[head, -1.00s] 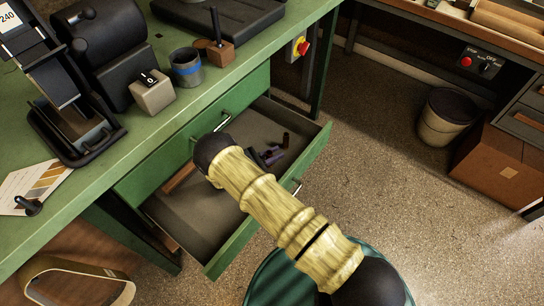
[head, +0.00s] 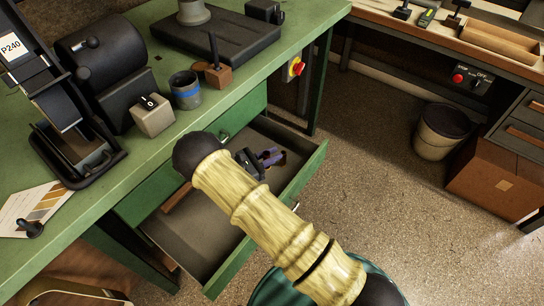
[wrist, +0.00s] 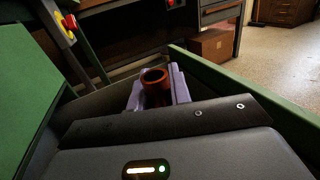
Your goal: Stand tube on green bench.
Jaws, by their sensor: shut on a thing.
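A short reddish-brown tube (wrist: 154,80) with an open round mouth stands between the purple fingers of my gripper (wrist: 158,92) in the wrist view. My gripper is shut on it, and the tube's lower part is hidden. In the head view my gripper (head: 270,157) is small, within the open drawer (head: 197,240), near its far right end. The tube is only a dark spot there. I cannot tell whether it touches the drawer floor. The green bench top (head: 140,158) is left of the drawer and above it.
On the bench stand a sander (head: 88,70), a grey block marked 0 (head: 152,116), a blue-banded cup (head: 186,90) and a wooden block with a handle (head: 218,75). A bin (head: 440,132) and cardboard box (head: 500,176) are at right.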

